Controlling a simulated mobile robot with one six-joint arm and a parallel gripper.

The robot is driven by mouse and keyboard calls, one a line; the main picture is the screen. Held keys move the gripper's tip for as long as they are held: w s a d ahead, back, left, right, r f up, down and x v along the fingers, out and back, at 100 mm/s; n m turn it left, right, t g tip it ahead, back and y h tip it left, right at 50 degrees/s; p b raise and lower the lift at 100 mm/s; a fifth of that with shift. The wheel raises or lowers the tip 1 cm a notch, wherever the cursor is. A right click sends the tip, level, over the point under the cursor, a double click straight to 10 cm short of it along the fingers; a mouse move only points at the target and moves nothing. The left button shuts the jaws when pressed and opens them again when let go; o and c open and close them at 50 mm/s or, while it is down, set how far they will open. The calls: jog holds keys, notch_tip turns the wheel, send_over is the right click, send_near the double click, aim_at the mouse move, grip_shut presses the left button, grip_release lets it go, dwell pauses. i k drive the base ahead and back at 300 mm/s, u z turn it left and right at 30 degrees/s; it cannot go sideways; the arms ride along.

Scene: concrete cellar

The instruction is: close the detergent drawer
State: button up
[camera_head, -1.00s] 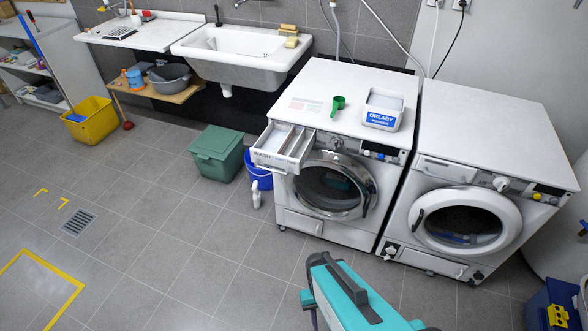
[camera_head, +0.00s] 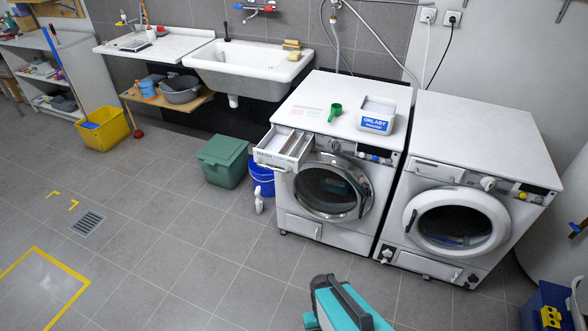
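The detergent drawer (camera_head: 268,157) is pulled out from the upper left of the left washing machine (camera_head: 308,226). It is white, with open compartments on top, and sticks out over the floor. The machine's round door is shut. A teal and dark grey part of my arm (camera_head: 345,310) shows at the bottom centre, well in front of the machine and apart from the drawer. My gripper's fingers are not visible.
A second washing machine (camera_head: 452,220) stands close on the right. A green bin (camera_head: 221,162), a blue bucket (camera_head: 261,180) and a white bottle (camera_head: 258,202) stand left of and below the drawer. A green scoop (camera_head: 335,112) and detergent box (camera_head: 376,117) lie on top. The floor in front is clear.

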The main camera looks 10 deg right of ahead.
aim_at(284, 149)
jog(key=k, duration=0.35)
jog(key=u, duration=0.15)
jog(key=i, duration=0.9)
jog(key=z, duration=1.4)
jog(key=k, duration=0.1)
jog(key=u, duration=3.15)
